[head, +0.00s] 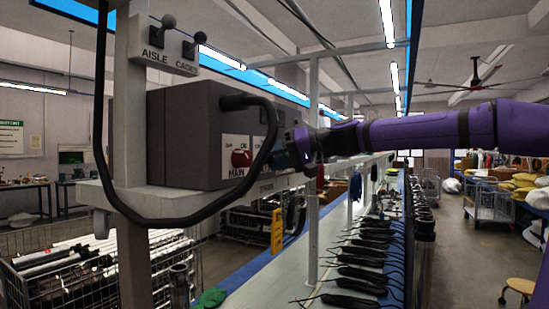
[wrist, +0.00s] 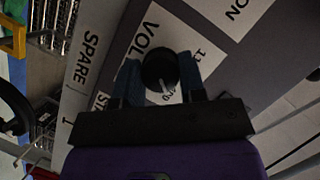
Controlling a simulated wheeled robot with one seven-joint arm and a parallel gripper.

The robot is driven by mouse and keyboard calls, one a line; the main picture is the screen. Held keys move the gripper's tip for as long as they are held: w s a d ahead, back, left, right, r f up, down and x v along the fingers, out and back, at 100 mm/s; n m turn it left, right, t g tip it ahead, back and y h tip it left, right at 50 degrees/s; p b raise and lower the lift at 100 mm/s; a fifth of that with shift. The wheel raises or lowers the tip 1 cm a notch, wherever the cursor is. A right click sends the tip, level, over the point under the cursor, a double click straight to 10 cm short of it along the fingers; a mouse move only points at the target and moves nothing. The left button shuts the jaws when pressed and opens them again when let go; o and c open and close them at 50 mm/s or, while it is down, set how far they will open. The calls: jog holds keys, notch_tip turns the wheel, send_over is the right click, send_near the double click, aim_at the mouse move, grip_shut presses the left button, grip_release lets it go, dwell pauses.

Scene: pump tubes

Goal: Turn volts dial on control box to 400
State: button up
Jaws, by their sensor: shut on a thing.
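The control box (head: 190,135) is a grey box on a shelf on a post, left of centre in the head view. Its front panel also shows in the wrist view (wrist: 225,75), tilted. The volts dial (wrist: 160,70) is a round black knob with a light pointer line, on a white label reading "VOL". Part of the label and its numbers are hidden, and I cannot read the dial's setting. My gripper (wrist: 160,85) has one finger on each side of the dial and is shut on it. In the head view my gripper (head: 300,145) reaches the panel from the right.
A red MAIN knob (head: 241,158) sits on the panel left of my gripper. A thick black cable (head: 262,170) loops in front of the box. A workbench with several dark pump items (head: 365,245) runs below my arm.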

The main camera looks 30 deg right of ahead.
jog(key=shift+m+y, duration=0.3)
jog(key=shift+m, duration=0.2)
dwell(0.3)
jog(key=o, duration=0.9)
jog(key=shift+d, duration=0.1)
jog(key=v, duration=1)
jog(key=shift+s+d, duration=0.25)
jog(key=shift+d, duration=0.05)
